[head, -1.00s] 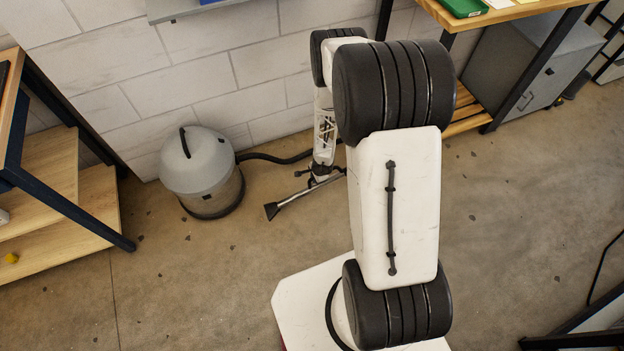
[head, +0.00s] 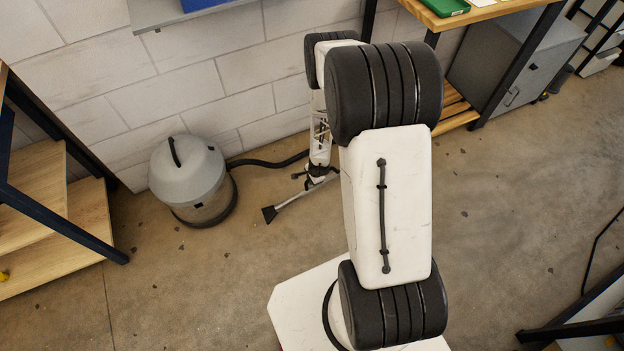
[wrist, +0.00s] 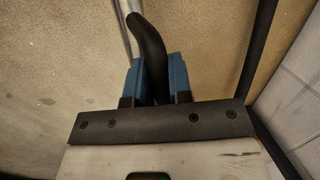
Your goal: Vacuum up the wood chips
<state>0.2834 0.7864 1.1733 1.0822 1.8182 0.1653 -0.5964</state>
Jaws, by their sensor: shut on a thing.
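The vacuum (head: 190,175) is a drum with a light grey lid and a dark handle on top, standing by the wall at the left. Its black hose (head: 262,160) runs right to the wand (head: 295,198), whose flat dark nozzle (head: 269,215) is low by the floor. In the wrist view my gripper (wrist: 155,80) has its blue fingers shut on the curved black wand handle (wrist: 150,40). In the head view my arm hides much of the grip. Small dark specks, apparently wood chips (head: 463,212), lie scattered on the concrete floor; some show at the lower left (head: 133,250).
A wooden shelf unit (head: 60,215) with a dark frame stands at the left. A bench (head: 490,18) with a grey cabinet (head: 520,60) is at the upper right. A dark frame (head: 580,325) sits at the lower right. Open floor (head: 500,170) lies at the right.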

